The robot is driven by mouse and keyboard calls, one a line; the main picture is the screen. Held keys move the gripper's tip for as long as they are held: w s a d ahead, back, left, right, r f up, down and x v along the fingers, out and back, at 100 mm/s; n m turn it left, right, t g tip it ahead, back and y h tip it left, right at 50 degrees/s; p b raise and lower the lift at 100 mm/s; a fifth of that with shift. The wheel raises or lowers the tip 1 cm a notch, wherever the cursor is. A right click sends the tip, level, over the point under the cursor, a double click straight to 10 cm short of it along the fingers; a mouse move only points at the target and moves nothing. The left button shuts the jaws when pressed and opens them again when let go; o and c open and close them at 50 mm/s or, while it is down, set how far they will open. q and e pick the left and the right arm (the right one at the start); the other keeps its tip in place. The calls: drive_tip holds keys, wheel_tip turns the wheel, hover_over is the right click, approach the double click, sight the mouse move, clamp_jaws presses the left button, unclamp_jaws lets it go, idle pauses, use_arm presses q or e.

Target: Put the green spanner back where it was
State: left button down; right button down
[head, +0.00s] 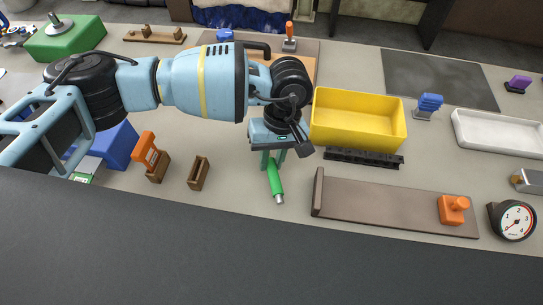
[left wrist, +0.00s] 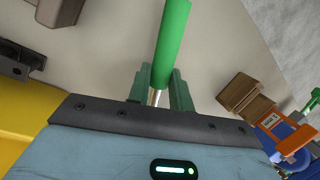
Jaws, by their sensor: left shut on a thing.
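The green spanner (head: 276,183) has a green handle and a silver end, and hangs tilted below my left gripper (head: 272,162). My left gripper is shut on it. In the left wrist view the green handle of the spanner (left wrist: 171,38) runs away from the left gripper (left wrist: 158,90), with a bit of bare metal between the fingers. I cannot tell how high the silver end is above the table. My right gripper does not show.
An empty-looking wooden holder (head: 198,173) stands left of the spanner, beside another holder with an orange-handled thing (head: 151,157). A yellow bin (head: 358,119), a dark slotted rail (head: 363,158) and a brown board (head: 385,207) with an orange block (head: 454,210) lie to the right.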

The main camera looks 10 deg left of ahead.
use_arm(q)
drive_tip(key=shift+s+f, duration=0.15)
drive_tip(key=shift+f, duration=0.45)
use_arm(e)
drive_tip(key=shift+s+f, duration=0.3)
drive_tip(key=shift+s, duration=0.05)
use_arm(q)
drive_tip(key=c, duration=1.6)
unclamp_jaws()
drive_tip(key=o, duration=0.3)
drive_tip(key=shift+w, duration=0.2)
drive_tip(key=shift+o, duration=0.2)
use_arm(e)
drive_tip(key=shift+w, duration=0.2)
use_arm(q)
drive_tip(key=shift+s+r, duration=0.1)
drive_tip(key=shift+r, duration=0.05)
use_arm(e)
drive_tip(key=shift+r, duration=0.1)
use_arm(q)
drive_tip(key=shift+r, duration=0.35)
drive_tip(key=b+v, duration=0.1)
drive_tip(key=v, duration=1.1)
drive_tip(key=shift+r, duration=0.2)
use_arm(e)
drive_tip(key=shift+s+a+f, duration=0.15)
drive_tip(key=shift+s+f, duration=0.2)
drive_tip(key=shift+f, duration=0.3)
